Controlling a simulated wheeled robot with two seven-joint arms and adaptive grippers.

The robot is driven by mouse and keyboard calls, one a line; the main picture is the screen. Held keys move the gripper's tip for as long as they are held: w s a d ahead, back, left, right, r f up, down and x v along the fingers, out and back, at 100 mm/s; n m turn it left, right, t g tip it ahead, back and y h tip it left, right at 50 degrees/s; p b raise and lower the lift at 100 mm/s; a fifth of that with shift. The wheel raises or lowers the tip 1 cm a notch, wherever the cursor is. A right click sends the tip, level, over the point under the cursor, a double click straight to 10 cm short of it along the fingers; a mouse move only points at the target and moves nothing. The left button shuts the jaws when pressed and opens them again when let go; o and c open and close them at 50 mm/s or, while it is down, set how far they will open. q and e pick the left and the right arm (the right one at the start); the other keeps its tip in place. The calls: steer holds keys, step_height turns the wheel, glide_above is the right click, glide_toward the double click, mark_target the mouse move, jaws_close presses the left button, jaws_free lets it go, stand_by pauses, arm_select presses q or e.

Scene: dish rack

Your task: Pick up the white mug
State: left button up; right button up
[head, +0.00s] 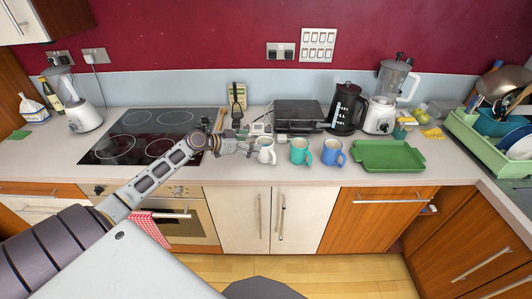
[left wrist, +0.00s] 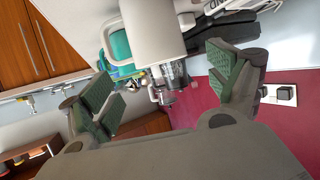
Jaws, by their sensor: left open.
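The white mug (head: 266,152) stands upright on the counter, leftmost in a row with a teal mug (head: 300,152) and a blue mug (head: 333,153). My left gripper (head: 250,148) is right at the mug's left side in the head view and hides part of it. In the left wrist view the white mug (left wrist: 152,32) is large at the top, ahead of the gap between the green-padded fingers (left wrist: 168,82). The fingers are spread and not closed on it; I cannot tell whether they touch it. The teal mug (left wrist: 118,46) shows behind it. My right gripper is out of view.
A black hob (head: 140,148) lies to the left, and a green tray (head: 388,156) to the right of the mugs. A dark appliance (head: 298,114), a black kettle (head: 346,110) and a blender (head: 382,112) stand behind. A loaded dish rack (head: 478,148) is far right.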

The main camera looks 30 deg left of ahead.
mark_target(261, 142)
arm_select(q)
steer(key=shift+w, duration=0.15)
stand_by(0.3)
steer(key=shift+p+x, duration=0.7)
steer(key=shift+x, duration=1.85)
steer(key=shift+c, duration=1.4)
steer(key=c, duration=1.4)
steer(key=shift+c, duration=1.1)
steer(key=shift+r, duration=0.1)
